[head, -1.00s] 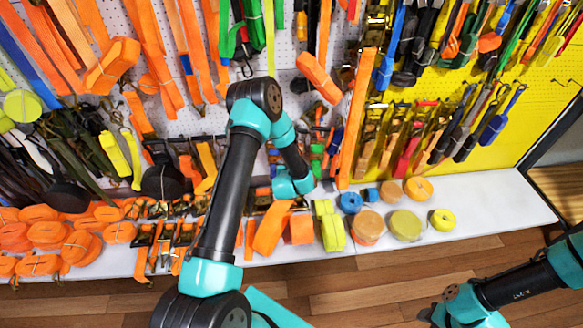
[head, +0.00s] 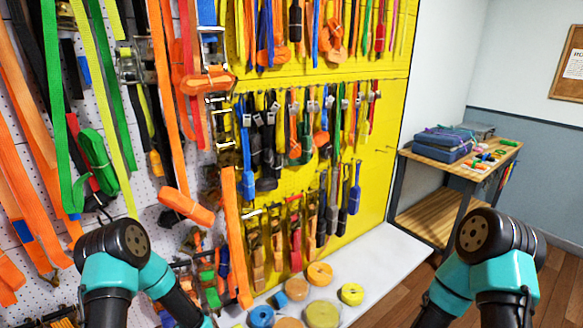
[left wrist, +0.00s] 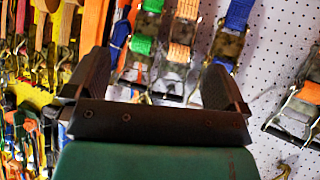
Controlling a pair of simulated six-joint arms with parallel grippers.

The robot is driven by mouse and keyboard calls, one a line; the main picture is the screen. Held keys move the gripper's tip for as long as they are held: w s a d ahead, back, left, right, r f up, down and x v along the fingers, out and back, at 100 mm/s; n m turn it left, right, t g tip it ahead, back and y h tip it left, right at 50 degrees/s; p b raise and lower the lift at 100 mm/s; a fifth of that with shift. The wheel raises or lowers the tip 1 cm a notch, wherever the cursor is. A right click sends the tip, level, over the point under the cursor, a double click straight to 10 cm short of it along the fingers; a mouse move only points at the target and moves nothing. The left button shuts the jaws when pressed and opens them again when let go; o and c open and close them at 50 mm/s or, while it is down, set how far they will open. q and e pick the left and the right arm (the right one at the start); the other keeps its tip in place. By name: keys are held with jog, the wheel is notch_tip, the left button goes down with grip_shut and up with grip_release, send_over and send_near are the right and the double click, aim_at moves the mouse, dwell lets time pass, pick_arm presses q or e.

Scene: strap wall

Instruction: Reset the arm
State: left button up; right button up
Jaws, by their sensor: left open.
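My left gripper (left wrist: 160,80) shows in the left wrist view with its two dark fingers spread apart. It is open and nothing sits between the fingers. Beyond it hang straps with ratchet buckles (left wrist: 178,60) on the wall; I cannot tell how far off they are. In the head view my left arm comes up at the lower left, bent at a teal and black joint, and its gripper is out of sight. My right arm stands bent at the lower right. My right gripper is not in view.
A white pegboard (head: 150,205) and a yellow pegboard (head: 385,120) hold many hanging straps. Rolled straps (head: 322,313) lie on a white shelf (head: 385,260) below. A wooden table (head: 460,165) with blue cases (head: 442,143) stands at the right. Wood floor shows between shelf and table.

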pick_arm(q)
jog(key=s+d+m+g+h, duration=0.1)
jog(key=s+d+g+h, duration=0.2)
jog(key=s+d, duration=0.3)
jog(key=s+d+m+g+h, duration=0.1)
jog(key=s+d+g+h, duration=0.2)
jog(key=s, duration=1.4)
jog(key=d+g, duration=0.3)
jog(key=d, duration=0.1)
jog(key=shift+r+g, duration=0.25)
jog(key=shift+g, duration=0.05)
